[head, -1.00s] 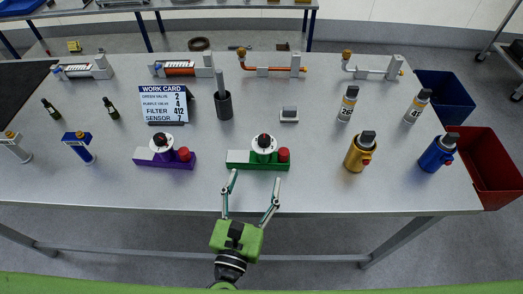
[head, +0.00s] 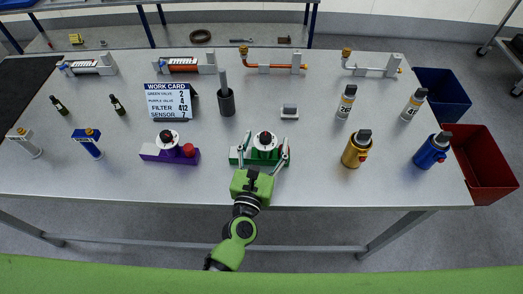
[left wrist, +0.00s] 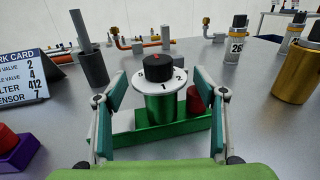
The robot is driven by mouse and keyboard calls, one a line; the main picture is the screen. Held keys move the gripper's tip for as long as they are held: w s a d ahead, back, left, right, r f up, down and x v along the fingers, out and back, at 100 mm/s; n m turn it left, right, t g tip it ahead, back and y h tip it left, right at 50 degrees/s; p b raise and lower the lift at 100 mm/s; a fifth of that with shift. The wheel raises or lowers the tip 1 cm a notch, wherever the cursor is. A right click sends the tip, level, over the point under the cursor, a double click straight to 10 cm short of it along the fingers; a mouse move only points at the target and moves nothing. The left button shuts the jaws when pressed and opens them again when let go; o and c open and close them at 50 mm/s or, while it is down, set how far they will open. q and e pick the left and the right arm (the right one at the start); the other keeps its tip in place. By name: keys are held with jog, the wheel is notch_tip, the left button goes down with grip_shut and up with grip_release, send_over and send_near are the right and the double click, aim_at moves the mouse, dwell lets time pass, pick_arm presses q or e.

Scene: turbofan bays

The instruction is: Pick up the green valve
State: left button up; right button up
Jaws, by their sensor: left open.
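The green valve (head: 240,155) stands on the table near its front edge. It has a green base, a white numbered dial with a black knob, and a red button at its right end. In the left wrist view the green valve (left wrist: 157,138) is straight ahead, upright. My left gripper (head: 264,150) is open, with one finger on each side of the valve's dial post. In the left wrist view the gripper (left wrist: 155,88) shows a finger left and a finger right of the dial, apart from the post. My right gripper is not in view.
The purple valve (head: 152,153) stands to the left, and a gold canister (head: 352,153) to the right. Behind are a dark cup (head: 227,103), a small grey block (head: 289,112) and the work card (head: 169,102). Red (head: 490,160) and blue (head: 440,90) bins stand beyond the right edge.

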pick_arm(q)
jog(key=shift+s, duration=0.15)
jog(key=shift+c, duration=0.7)
grip_shut()
jog(key=shift+r, duration=0.1)
